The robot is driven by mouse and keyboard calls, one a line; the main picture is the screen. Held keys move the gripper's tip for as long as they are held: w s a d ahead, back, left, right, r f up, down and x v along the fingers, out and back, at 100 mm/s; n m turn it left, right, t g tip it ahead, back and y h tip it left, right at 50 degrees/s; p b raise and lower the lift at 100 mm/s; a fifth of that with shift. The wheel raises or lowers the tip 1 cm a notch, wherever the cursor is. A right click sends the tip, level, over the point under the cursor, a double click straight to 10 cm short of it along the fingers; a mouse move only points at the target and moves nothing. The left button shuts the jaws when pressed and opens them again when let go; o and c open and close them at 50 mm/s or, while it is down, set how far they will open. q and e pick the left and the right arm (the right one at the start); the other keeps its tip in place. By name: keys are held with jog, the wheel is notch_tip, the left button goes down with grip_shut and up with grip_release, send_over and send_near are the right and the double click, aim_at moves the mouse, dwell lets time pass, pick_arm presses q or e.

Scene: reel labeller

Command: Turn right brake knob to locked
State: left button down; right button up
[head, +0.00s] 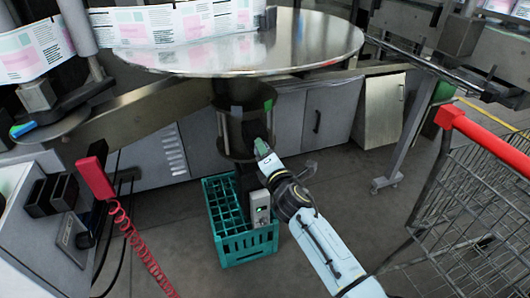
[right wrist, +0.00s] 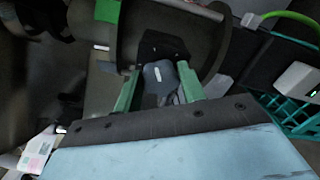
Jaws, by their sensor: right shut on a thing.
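The brake knob (right wrist: 158,76) is dark grey with a short white mark and sits on a black plate on the round drum (right wrist: 205,40). In the right wrist view the mark runs nearly upright. My right gripper (right wrist: 158,88) has its two green fingers on either side of the knob and is shut on it. In the head view my right arm reaches up from the lower right, and its gripper (head: 261,147) meets the drum (head: 232,122) under the round steel table (head: 250,50). There the gripper largely hides the knob. My left gripper is not in view.
A teal crate (head: 240,246) stands on the floor below the drum, with a grey control box (head: 260,208) at its right side. A red-handled wire cart (head: 480,200) is at the right. A red handheld device (head: 95,178) with a coiled cord is at the left.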

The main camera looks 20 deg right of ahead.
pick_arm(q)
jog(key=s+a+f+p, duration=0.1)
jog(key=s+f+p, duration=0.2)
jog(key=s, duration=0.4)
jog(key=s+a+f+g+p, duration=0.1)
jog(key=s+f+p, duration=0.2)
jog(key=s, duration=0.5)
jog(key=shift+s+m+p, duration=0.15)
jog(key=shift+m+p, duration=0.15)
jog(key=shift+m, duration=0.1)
pick_arm(e)
jog(key=m, duration=3.5)
jog(key=shift+a+f, duration=0.25)
jog(key=shift+a, duration=0.1)
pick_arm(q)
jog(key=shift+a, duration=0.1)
pick_arm(e)
jog(key=shift+m, duration=0.3)
